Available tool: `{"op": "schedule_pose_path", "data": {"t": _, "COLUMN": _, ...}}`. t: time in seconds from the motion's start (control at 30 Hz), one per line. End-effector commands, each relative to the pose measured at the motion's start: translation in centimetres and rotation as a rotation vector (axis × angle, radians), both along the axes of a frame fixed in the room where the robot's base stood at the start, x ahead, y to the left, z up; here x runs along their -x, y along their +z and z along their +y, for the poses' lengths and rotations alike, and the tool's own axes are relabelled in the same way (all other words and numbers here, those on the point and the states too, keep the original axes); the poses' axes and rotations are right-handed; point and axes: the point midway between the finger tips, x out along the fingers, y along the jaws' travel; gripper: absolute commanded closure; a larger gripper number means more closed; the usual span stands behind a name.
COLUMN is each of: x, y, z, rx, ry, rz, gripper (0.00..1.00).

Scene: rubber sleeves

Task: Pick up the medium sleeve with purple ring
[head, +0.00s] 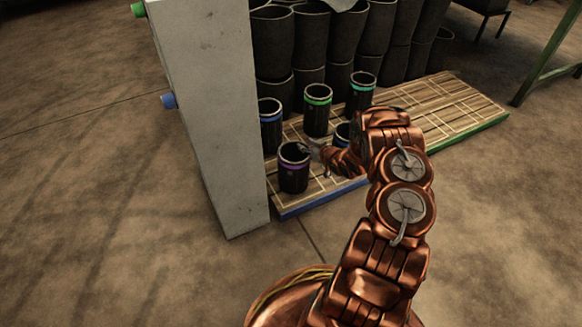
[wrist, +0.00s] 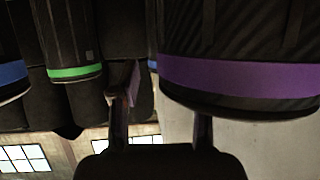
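The black sleeve with the purple ring (head: 294,178) stands upright at the front left of the slatted platform in the head view. It fills the upper right of the wrist view (wrist: 240,75), where the picture looks upside down. My gripper (head: 311,149) is at the right side of its upper rim. In the wrist view the fingers are apart: one stands clear to the left of the sleeve, and the other reaches its rim, where its tip is hidden. I cannot tell whether that tip is inside the sleeve or touches it.
A blue-ringed sleeve (head: 270,130), a green-ringed sleeve (head: 317,116) and a teal-ringed sleeve (head: 361,98) stand behind. Another blue-ringed sleeve (head: 342,132) is partly hidden by my arm. A grey pillar (head: 210,110) rises close on the left. The platform's right part (head: 455,108) is free.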

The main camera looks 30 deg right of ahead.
Motion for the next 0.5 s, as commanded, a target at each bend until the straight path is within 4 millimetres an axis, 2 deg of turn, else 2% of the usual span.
{"op": "schedule_pose_path", "data": {"t": 0.17, "x": -0.34, "y": -0.05, "z": 0.75, "rx": 0.000, "ry": 0.011, "rz": 0.002, "gripper": 0.55}}
{"op": "schedule_pose_path", "data": {"t": 0.5, "x": -0.44, "y": -0.01, "z": 0.93, "rx": 0.000, "ry": 0.013, "rz": 0.002, "gripper": 0.90}}
